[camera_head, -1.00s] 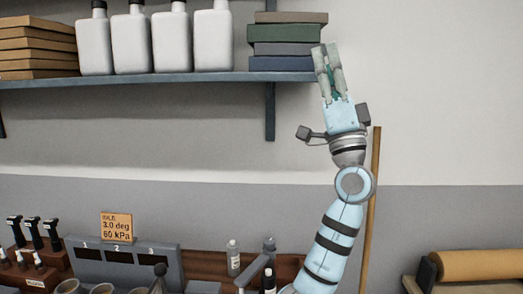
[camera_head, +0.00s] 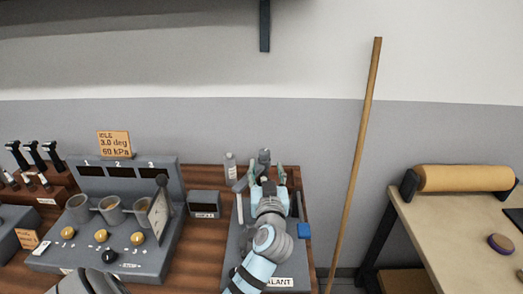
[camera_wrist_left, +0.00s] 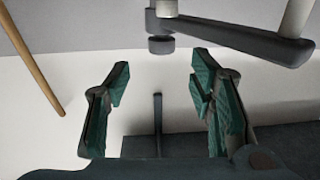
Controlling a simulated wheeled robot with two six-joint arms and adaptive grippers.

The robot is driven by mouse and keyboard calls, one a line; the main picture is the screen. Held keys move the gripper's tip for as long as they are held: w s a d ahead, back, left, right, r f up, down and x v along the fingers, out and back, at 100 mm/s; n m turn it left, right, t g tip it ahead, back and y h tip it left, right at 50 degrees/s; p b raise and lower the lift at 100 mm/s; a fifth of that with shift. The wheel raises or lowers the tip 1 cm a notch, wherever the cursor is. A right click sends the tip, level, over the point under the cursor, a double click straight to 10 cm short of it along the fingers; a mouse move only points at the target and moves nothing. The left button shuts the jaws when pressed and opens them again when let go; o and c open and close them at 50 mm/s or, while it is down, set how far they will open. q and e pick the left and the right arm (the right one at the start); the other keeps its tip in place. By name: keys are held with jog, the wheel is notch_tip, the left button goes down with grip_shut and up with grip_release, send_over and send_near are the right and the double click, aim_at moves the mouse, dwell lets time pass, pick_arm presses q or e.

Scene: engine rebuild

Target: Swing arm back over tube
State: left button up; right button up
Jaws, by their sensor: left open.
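My left gripper (camera_head: 265,176) is open and empty above the grey sealant station (camera_head: 300,262) on the bench. In the left wrist view my left gripper (camera_wrist_left: 160,82) has its green-padded fingers spread. A dark grey swing arm (camera_wrist_left: 245,36) with a short round end crosses the top of that view, beyond the fingertips and apart from them. In the head view a grey piece beside the left finger may be this arm, but my gripper partly covers it. I cannot make out the tube. My right gripper is not in view.
A wooden pole (camera_head: 362,150) leans on the wall at the right. A side table holds a yellow roll (camera_head: 465,178).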

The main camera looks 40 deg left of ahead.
aim_at(264, 156)
pick_arm(q)
jog(key=x, duration=0.7)
jog(key=shift+a+p, duration=0.3)
jog(key=shift+w+a, duration=0.35)
jog(key=shift+w, duration=0.2)
jog(key=shift+c, duration=0.4)
grip_shut()
